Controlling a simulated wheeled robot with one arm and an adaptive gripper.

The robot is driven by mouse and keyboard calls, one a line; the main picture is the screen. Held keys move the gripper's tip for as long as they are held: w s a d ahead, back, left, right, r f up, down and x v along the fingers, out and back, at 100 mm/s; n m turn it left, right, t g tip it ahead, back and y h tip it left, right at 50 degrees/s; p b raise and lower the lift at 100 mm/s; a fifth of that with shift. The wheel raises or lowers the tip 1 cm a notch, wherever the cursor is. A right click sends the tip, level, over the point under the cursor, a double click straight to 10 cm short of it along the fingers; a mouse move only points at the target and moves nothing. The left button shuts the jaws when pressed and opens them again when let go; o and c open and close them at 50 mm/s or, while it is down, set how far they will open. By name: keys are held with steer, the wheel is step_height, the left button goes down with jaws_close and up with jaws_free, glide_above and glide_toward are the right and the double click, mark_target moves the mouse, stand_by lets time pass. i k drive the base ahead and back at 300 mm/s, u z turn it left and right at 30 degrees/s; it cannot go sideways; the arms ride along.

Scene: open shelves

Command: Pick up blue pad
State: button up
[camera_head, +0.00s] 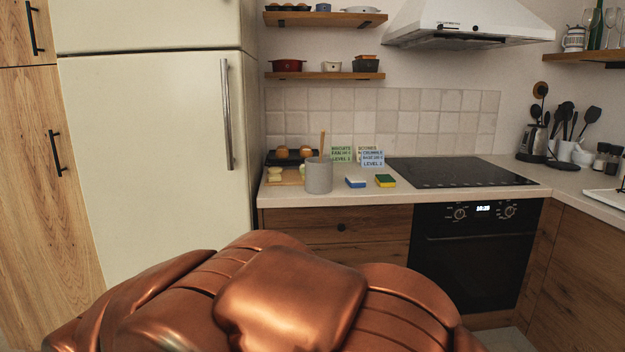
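The blue pad (355,181) is a small block, blue with a white layer, lying on the light countertop near its front edge. It sits between a grey cylindrical container (318,176) on its left and a yellow and green sponge (385,180) on its right, apart from both. Nothing covers it. No gripper fingers show in the head view, and nothing is touching the pad.
Printed cards (372,158) stand behind the pad. A board (288,178) with food lies at the left, near the fridge (155,130). A black cooktop (455,172) is at the right. Large copper-coloured curved shapes fill the foreground; I cannot tell what they are.

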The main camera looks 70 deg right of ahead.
mark_target(354, 181)
steer(key=z, duration=0.2)
steer(key=i, duration=0.8)
steer(key=z, duration=1.25)
steer(key=i, duration=0.65)
steer(key=z, duration=0.75)
